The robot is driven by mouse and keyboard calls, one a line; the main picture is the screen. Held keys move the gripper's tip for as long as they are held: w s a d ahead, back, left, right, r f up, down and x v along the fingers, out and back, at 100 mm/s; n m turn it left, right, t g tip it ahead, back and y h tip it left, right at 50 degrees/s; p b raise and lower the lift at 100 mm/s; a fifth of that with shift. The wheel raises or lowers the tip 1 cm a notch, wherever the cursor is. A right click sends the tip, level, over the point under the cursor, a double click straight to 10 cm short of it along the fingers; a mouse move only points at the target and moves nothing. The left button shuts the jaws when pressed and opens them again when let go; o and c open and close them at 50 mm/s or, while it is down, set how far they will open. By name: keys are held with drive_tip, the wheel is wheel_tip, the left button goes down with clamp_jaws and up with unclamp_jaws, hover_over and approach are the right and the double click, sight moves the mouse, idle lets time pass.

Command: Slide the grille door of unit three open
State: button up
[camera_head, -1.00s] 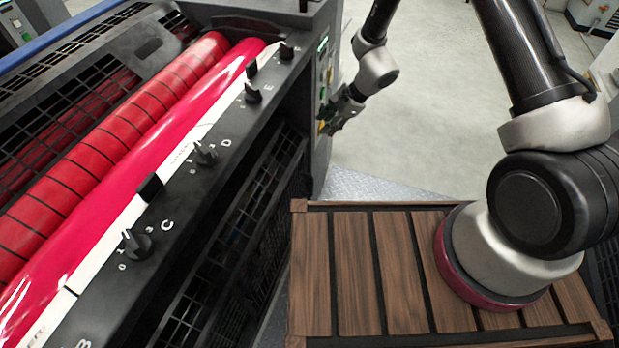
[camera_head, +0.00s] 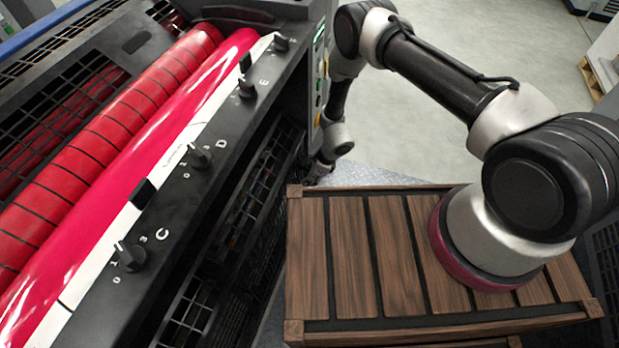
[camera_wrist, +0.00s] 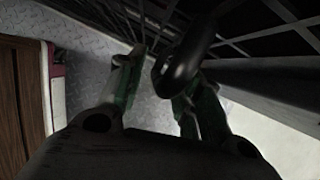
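The dark grille door (camera_head: 268,165) is in the machine's lower side in the head view, under the ledge with the lettered knobs. Bars of the grille (camera_wrist: 262,18) also cross the top of the wrist view. A rounded black handle (camera_wrist: 184,58) stands out from it in the wrist view. My gripper (camera_wrist: 155,72) is open, its two green-padded fingers apart. The handle lies close to the right finger and partly covers it; I cannot tell whether they touch. In the head view my gripper is small and dark beside the machine's lower side, its fingers hard to make out.
A slatted wooden platform (camera_head: 345,265) carries my arm's base and lies right of the machine. The red rollers (camera_head: 110,140) lie left of the ledge (camera_head: 180,200). Tread-plate floor (camera_head: 375,176) lies beyond the platform, with open grey floor (camera_head: 480,40) further back.

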drive_tip(key=shift+a+f, duration=0.1)
drive_tip(key=shift+f, duration=0.1)
clamp_jaws()
